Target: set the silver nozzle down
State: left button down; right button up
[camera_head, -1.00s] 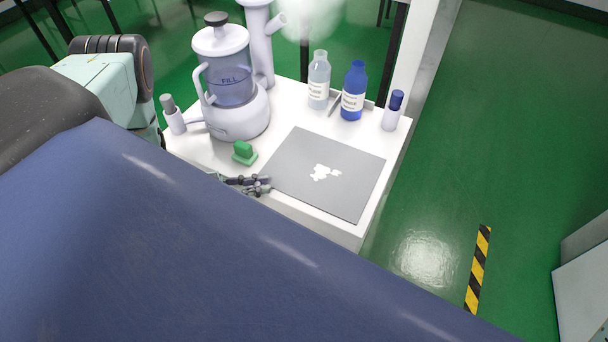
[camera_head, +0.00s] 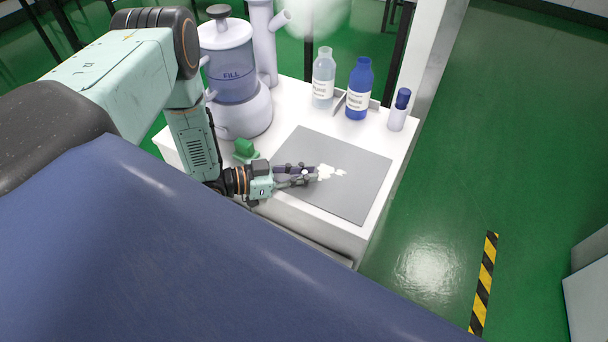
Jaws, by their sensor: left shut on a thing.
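My left gripper (camera_head: 308,175) reaches in from the left, low over the grey mat (camera_head: 355,195) near its left edge. Its fingers are shut on the small silver nozzle, which is mostly hidden between the fingertips. I cannot tell whether the nozzle touches the mat. White patches (camera_head: 330,172) lie on the mat just beyond the fingertips. My right gripper is not in view.
A green block (camera_head: 244,149) stands just behind my left wrist. A large lidded vessel (camera_head: 232,75) stands behind it. A clear bottle (camera_head: 323,80), a blue bottle (camera_head: 359,92) and a blue-capped vial (camera_head: 398,113) stand at the back right. The mat's right side is clear.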

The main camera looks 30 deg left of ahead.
pick_arm(q)
jog(key=c, duration=1.5)
grip_release()
jog(key=shift+f, duration=0.1)
jog(key=shift+o, duration=0.9)
